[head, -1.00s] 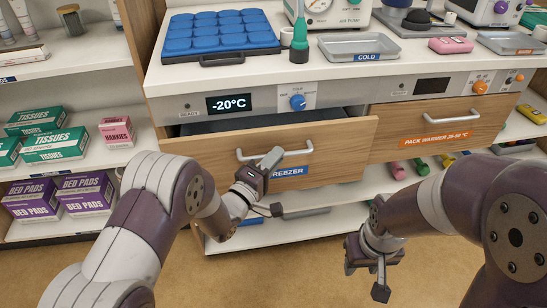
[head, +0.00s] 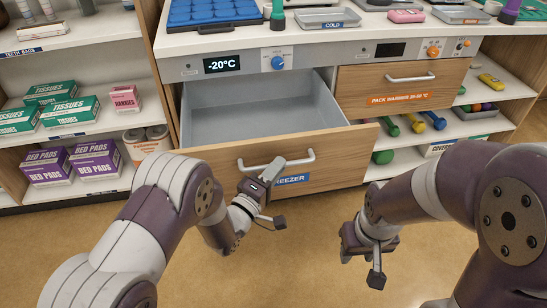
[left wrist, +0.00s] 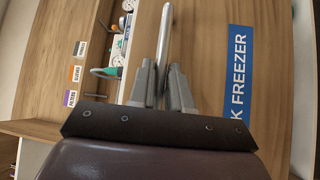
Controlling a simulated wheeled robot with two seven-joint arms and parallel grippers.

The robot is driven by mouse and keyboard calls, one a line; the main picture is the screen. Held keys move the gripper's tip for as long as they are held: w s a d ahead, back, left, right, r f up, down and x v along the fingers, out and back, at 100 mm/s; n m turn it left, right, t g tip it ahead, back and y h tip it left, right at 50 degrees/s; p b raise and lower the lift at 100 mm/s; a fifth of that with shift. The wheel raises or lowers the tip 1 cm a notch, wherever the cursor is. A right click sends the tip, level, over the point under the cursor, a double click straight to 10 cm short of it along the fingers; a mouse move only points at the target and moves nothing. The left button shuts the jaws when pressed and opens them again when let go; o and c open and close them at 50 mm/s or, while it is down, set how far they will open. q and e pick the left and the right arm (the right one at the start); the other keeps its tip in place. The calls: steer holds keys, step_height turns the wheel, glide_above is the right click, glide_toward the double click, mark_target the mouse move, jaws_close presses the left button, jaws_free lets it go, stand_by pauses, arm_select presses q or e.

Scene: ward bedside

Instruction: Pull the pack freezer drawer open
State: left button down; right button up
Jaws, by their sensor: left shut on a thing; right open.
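The pack freezer drawer (head: 215,165) is pulled well out under the -20°C display in the head view, and its grey inside looks empty. Its wooden front carries a silver bar handle (head: 303,158) and a blue label reading FREEZER. My left gripper (head: 274,172) is at the handle, and the left wrist view shows its fingers (left wrist: 163,88) shut around the bar (left wrist: 164,40). The FREEZER label (left wrist: 238,75) is right of the fingers there. My right gripper (head: 374,262) is open and empty, low in front of the cabinet, apart from the drawer.
The pack warmer drawer (head: 370,84) to the right is closed. A blue pack tray (head: 215,12) and a metal COLD tray (head: 325,18) are on the counter above. Shelves with tissue boxes (head: 70,110) stand at left. The floor (head: 300,235) in front is clear.

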arm_select(q)
steer(key=shift+s+d, duration=0.15)
steer(key=shift+s, duration=0.55)
steer(key=shift+s+d, duration=0.1)
steer(key=shift+s, duration=0.6)
steer(key=c, duration=1.1)
jaws_free()
steer(key=shift+p, duration=0.3)
steer(key=p+v, duration=0.1)
steer(key=v, duration=1.1)
steer(key=shift+s+a+p, duration=0.25)
steer(key=shift+s+p, duration=0.05)
steer(key=shift+p, duration=0.05)
